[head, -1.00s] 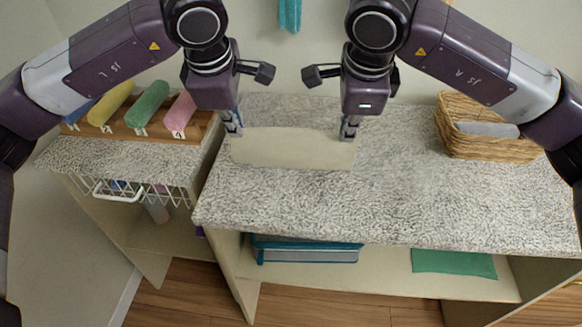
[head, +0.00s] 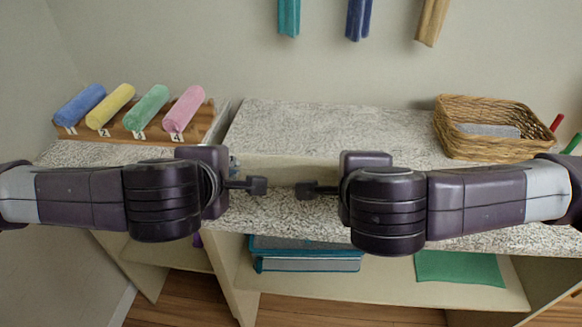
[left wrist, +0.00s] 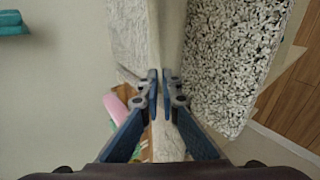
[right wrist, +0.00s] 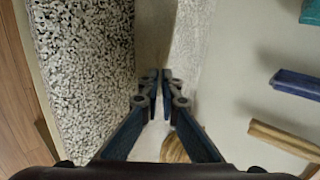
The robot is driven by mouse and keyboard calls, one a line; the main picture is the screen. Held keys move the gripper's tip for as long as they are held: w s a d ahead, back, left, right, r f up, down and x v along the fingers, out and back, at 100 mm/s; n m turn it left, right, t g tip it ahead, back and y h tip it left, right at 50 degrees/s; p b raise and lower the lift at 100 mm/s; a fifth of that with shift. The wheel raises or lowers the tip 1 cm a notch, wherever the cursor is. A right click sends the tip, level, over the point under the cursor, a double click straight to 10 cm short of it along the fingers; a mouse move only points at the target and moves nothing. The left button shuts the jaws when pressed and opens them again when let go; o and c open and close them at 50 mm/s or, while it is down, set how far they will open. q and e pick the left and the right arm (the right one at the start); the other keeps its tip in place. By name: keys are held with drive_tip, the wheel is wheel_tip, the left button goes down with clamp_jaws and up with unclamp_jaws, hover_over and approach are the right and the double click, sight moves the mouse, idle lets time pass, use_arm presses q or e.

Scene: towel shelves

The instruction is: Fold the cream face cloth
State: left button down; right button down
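The cream face cloth (head: 287,168) shows in the head view as a pale band stretched between my two grippers over the speckled shelf top. In the left wrist view the cloth (left wrist: 170,30) runs as a smooth strip up from the fingertips. My left gripper (left wrist: 160,76) has its fingers closed together on the cloth's edge. In the right wrist view the cloth (right wrist: 153,35) also runs up from the fingertips. My right gripper (right wrist: 160,76) is closed on its other end.
A wicker basket (head: 490,146) with a grey cloth stands at the right. Rolled towels (head: 150,107) lie on a numbered wooden rack at the left. A folded teal-edged stack (head: 305,262) and a green cloth (head: 460,268) lie on the lower shelf. Towels hang on the wall.

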use_arm(q)
drive_tip(key=shift+s, duration=0.1)
use_arm(e)
drive_tip(key=shift+s+f, duration=0.1)
drive_tip(key=shift+f, duration=0.05)
use_arm(q)
drive_tip(key=c, duration=1.9)
unclamp_jaws()
drive_tip(key=shift+f, duration=0.1)
use_arm(e)
drive_tip(key=c, duration=1.9)
unclamp_jaws()
